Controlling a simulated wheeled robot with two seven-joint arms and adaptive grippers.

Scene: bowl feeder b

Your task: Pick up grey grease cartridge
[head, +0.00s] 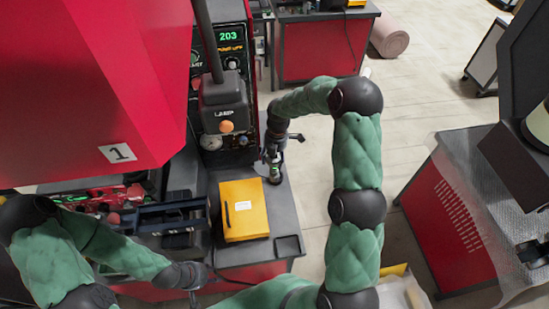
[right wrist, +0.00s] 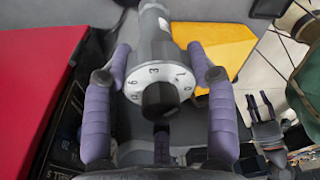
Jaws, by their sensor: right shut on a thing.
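The grey grease cartridge (right wrist: 156,48) is a grey cylinder with a white numbered dial and a black knob, seen end-on in the right wrist view. My right gripper (right wrist: 160,95) has its purple fingers on both sides of it and is shut on it. In the head view my right gripper (head: 272,152) is over the right part of the machine's dark bench, with the dark lower end of the cartridge (head: 274,174) showing below it. My left gripper (head: 198,294) is at the bench's front edge; its fingers are too small and dark to read.
A yellow box (head: 243,209) lies on the dark bench (head: 288,213) just left of and in front of the right gripper. A large red housing (head: 100,80) fills the left. Open floor lies to the right.

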